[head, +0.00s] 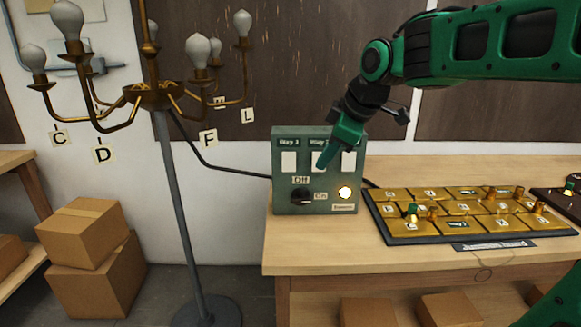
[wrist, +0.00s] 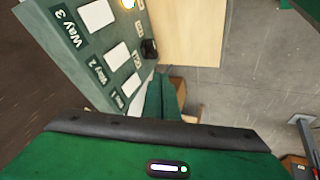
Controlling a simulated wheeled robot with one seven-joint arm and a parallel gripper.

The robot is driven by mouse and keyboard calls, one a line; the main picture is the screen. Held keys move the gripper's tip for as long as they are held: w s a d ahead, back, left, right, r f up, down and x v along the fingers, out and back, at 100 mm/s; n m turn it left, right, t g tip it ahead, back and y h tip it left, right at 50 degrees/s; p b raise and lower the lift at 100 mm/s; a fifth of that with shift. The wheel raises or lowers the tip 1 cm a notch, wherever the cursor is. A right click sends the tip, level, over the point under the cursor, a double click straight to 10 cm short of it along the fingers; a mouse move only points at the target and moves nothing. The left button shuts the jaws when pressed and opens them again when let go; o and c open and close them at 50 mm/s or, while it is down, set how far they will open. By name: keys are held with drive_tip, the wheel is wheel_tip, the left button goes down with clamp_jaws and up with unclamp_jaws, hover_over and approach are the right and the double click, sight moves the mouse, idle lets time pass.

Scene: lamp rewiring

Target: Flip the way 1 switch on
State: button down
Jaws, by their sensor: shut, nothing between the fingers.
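The green switch box (head: 278,205) stands at the left end of the workbench, with three white rocker switches in a row. The way 1 switch (head: 289,161) is the left one; it also shows in the wrist view (wrist: 132,82), nearest my fingers. The way 2 switch (head: 316,158) is in the middle, partly covered by my fingers, and the way 3 switch (head: 348,162) is at the right. I cannot tell which way each rocker is tipped. My gripper (head: 322,165) is shut and empty, pointing down-left at the box front. Contact cannot be made out.
A black Off/On knob (head: 302,197) and a glowing lamp (head: 344,192) sit below the switches. A brass terminal board (head: 455,212) lies to the right. A chandelier (head: 152,94) with unlit bulbs stands to the left, its cable running to the box. The bench front is clear.

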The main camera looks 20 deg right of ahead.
sight(289, 162)
drive_tip(key=w+a+r+n, duration=0.2)
drive_tip(key=a, duration=0.1)
drive_tip(key=shift+w+r+t+y, duration=0.2)
drive_tip(key=shift+w+t+y, duration=0.1)
drive_tip(key=shift+y, duration=0.1)
drive_tip(key=w+f, duration=0.8)
drive_tip(key=w, duration=0.1)
drive_tip(key=shift+a+f, duration=0.4)
